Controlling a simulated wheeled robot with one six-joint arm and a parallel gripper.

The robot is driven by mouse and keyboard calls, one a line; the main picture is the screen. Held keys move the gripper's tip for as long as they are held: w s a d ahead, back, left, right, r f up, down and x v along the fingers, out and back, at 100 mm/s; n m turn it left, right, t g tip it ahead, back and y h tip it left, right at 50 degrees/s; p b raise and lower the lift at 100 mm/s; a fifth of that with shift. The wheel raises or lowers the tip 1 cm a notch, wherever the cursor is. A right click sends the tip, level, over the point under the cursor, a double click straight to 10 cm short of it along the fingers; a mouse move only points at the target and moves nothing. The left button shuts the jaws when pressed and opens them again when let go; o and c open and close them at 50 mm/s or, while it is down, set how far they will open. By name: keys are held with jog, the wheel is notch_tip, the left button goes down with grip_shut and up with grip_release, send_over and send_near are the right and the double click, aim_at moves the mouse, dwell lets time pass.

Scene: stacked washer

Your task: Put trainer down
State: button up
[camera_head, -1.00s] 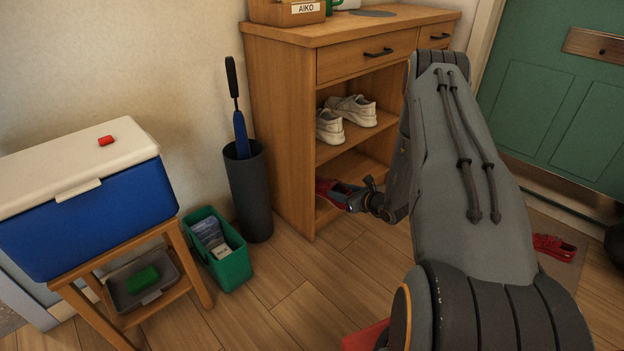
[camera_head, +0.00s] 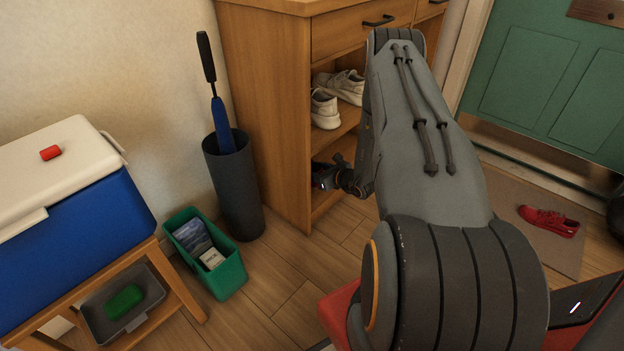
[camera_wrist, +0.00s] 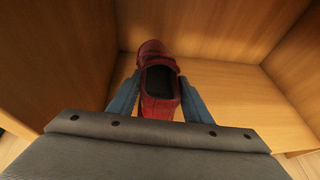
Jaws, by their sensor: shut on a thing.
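A red trainer (camera_wrist: 157,105) is between the two blue fingers of my gripper (camera_wrist: 158,98) in the wrist view, with its dark opening facing the camera. My gripper is shut on it inside a wooden compartment. In the head view my gripper (camera_head: 325,178) reaches into the lower compartment of the wooden shoe cabinet (camera_head: 265,110); the held trainer is mostly hidden there. The wrist view shows the bare shelf board (camera_wrist: 225,88) around the trainer; I cannot tell if the sole touches it. A second red trainer (camera_head: 549,221) lies on the mat by the door.
White shoes (camera_head: 328,108) stand on the shelf above. A dark umbrella stand (camera_head: 236,190) and a green bin (camera_head: 222,268) stand left of the cabinet. A blue cooler (camera_head: 90,225) sits on a wooden stand. Cabinet walls flank my gripper; free board lies right of the trainer.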

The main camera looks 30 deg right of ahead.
notch_tip(320, 180, down, 4)
jog(key=shift+f+b, duration=0.2)
jog(key=shift+b, duration=0.65)
jog(key=shift+r, duration=0.1)
jog(key=o, duration=1.4)
jog(key=p+v, duration=0.5)
jog(key=v, duration=0.7)
jog(key=shift+s, duration=0.1)
